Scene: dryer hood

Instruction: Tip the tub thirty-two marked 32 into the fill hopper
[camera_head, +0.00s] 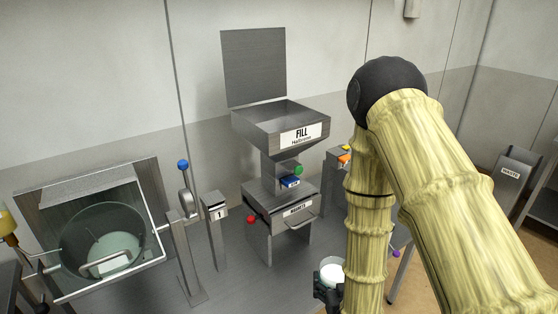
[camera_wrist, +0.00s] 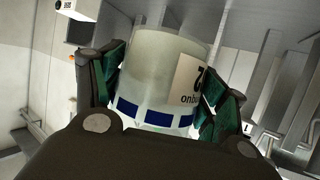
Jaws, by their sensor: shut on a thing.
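My gripper (camera_head: 325,290) is low in the head view, mostly hidden behind my arm. It is shut on a pale tub (camera_head: 332,271) with white contents showing at its open top. In the wrist view the tub (camera_wrist: 155,75) sits between the green finger pads, with dark blue blocks around one end. Its label is cut off by a finger; part of a digit, perhaps a 2, shows, so the full number cannot be read. The fill hopper (camera_head: 256,137), a grey metal funnel box marked FILL with a raised back plate, stands left of my arm, apart from and above the tub.
A glass drum (camera_head: 82,245) in a metal hood stands at the left. A blue-knobbed lever (camera_head: 183,166) and a post marked 1 (camera_head: 215,214) stand between it and the hopper. A drawer unit (camera_head: 290,210) is under the hopper. A labelled grey bin (camera_head: 512,177) is at the right.

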